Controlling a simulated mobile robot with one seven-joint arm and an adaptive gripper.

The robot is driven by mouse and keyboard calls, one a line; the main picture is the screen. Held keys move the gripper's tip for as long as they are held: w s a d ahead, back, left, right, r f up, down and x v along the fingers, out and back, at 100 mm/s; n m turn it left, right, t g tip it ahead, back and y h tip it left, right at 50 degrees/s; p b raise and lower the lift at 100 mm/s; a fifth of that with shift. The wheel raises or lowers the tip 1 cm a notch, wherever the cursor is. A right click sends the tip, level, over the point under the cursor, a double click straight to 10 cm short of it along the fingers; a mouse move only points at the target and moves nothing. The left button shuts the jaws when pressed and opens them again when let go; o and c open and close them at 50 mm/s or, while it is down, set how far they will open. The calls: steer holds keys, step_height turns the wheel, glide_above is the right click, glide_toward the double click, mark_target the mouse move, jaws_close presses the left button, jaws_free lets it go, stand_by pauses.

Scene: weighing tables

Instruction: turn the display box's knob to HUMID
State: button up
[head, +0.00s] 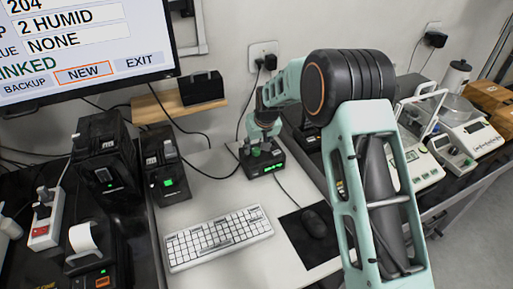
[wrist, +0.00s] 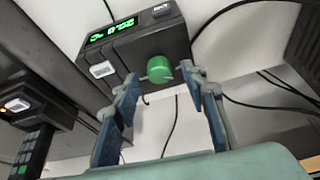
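The display box (head: 262,163) is a small black box with a lit green readout, standing on the white table behind the keyboard. In the wrist view the display box (wrist: 125,42) shows its green digits at upper left, too blurred to read surely, and a round green knob (wrist: 160,68) on its face. My gripper (wrist: 162,74) points at the knob, one finger on each side of it. The fingers are apart and nothing is held; I cannot tell whether the tips touch the knob. In the head view my gripper (head: 262,138) is just over the box, partly covering it.
A monitor (head: 85,45) at upper left reads "2 HUMID", with NEW outlined in orange. A white keyboard (head: 218,238) and a black mouse (head: 314,223) lie in front. Black devices (head: 104,165) stand left, scales (head: 470,135) right. Cables run behind the box.

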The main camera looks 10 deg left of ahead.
steer(key=shift+w+a+f, duration=0.15)
steer(key=shift+w+f, duration=0.1)
steer(key=shift+f, duration=0.35)
steer(key=shift+c, duration=0.4)
jaws_close()
